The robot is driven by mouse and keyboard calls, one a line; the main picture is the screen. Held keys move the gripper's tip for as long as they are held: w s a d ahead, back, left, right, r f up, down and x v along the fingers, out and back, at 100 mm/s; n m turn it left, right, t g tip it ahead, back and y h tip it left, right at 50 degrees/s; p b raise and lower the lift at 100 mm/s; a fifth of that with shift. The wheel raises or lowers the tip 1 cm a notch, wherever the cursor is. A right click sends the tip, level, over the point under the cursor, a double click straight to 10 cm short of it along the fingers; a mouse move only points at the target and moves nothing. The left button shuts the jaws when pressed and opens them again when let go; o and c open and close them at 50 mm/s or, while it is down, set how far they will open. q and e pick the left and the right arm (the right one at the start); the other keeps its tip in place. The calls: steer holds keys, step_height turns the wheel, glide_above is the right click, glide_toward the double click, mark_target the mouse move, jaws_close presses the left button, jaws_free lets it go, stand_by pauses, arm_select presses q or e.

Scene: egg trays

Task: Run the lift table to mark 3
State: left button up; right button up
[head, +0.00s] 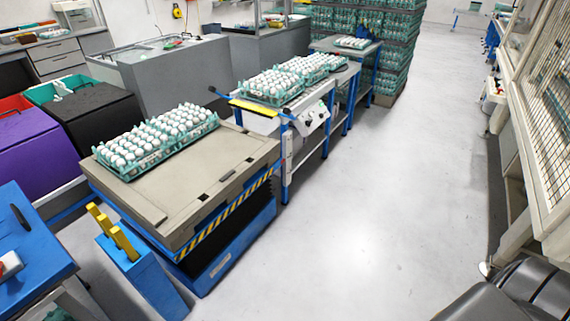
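The lift table (235,220) stands at the left in the head view, blue with a yellow-and-black striped edge. A beige slab or pallet (180,196) forms its top. Green trays (150,160) full of white eggs sit along the far side of that top, and its near part is bare. A small pale label (221,264) is on the blue side, too small to read. I cannot make out a numbered mark. A blue post (150,276) with yellow upright pieces (122,240) stands beside the table at its near left. Neither of my grippers is in view.
A roller bench (308,105) with egg trays stands just beyond the lift table. Purple (45,155) and black (95,118) bins are at the left. A caged machine (545,120) lines the right. The pale floor (385,220) between is clear.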

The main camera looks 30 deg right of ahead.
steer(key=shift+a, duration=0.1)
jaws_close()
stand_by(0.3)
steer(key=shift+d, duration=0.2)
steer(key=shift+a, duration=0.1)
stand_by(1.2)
